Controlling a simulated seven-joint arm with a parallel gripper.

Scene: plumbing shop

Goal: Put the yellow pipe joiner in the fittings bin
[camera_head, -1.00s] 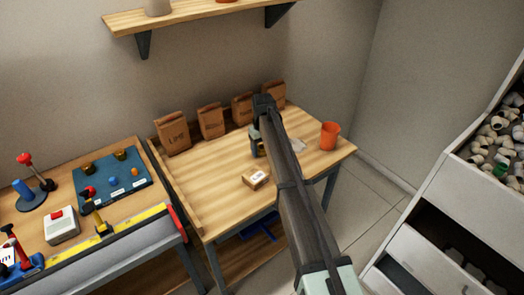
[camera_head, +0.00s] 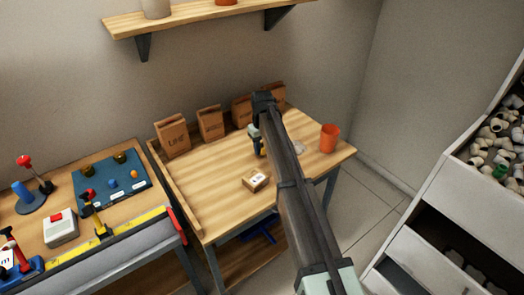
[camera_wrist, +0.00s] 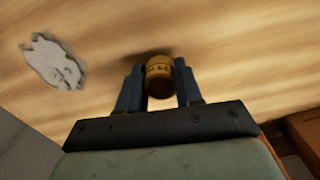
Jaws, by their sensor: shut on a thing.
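The yellow pipe joiner (camera_wrist: 158,74) is a short dark-marked cylinder between the two blue fingers of my gripper (camera_wrist: 159,88) in the wrist view. The gripper is shut on it. In the head view my gripper (camera_head: 260,148) is over the back half of the wooden table, partly hidden by my arm. I cannot tell whether the joiner touches the tabletop. A white-walled bin (camera_head: 452,177) full of pale fittings, with a green one among them, is at the far right.
A small cardboard box (camera_head: 256,180) lies at the table's front, and an orange cup (camera_head: 329,138) stands right. Paper bags (camera_head: 173,136) line the back edge. A grey-white patch (camera_wrist: 54,62) lies on the wood. Floor separates table and bin.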

